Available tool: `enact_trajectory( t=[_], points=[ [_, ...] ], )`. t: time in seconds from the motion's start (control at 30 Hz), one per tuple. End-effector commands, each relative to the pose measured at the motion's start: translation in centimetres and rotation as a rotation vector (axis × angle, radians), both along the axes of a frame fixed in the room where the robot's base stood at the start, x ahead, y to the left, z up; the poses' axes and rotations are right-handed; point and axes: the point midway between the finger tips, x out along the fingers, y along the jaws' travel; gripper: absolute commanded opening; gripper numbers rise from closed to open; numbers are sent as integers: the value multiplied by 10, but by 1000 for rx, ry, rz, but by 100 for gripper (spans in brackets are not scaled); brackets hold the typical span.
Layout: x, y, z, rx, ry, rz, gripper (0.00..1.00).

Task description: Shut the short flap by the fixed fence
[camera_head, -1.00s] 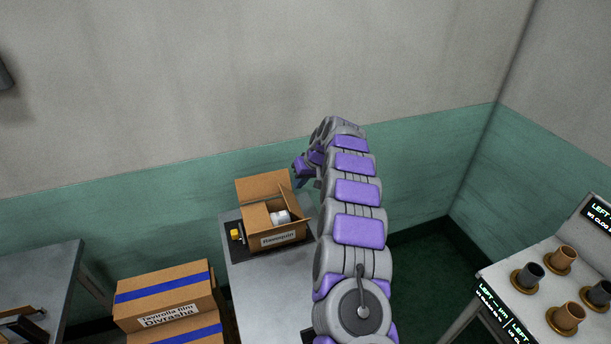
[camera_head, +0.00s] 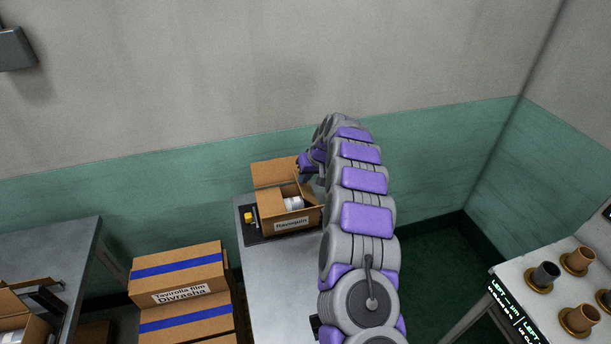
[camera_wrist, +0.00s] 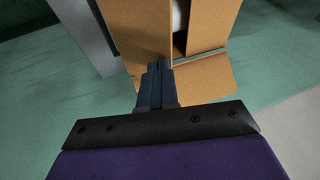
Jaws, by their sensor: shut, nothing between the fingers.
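An open brown cardboard box (camera_head: 289,224) labelled "Ravequin" sits on a grey table, with a white cylindrical item (camera_head: 294,203) inside. A tall flap (camera_head: 274,173) stands up at its back, and a short flap (camera_head: 311,189) shows open at its right end. My gripper (camera_head: 307,178) is at the back right corner of the box, close to this short flap. In the wrist view the shut, empty fingers (camera_wrist: 157,72) point at the cardboard, with a flap (camera_wrist: 203,81) just right of the tips. I cannot tell whether they touch it. I cannot pick out the fixed fence for certain.
A dark base (camera_head: 250,233) with a yellow part (camera_head: 248,217) lies left of the box. The grey table (camera_head: 275,270) is clear in front. Stacked taped boxes (camera_head: 180,275) stand at left, and a console with cups (camera_head: 560,285) at right. The wall is close behind.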

Motion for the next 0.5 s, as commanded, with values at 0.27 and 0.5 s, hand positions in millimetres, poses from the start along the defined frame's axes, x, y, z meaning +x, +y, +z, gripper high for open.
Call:
enact_trajectory(
  t=[0.27, 0.5],
  points=[
    [-4, 15, -1, -146, -25, 6, 0],
    [-7, 33, -15, -360, -69, 8, 0]
  ],
)
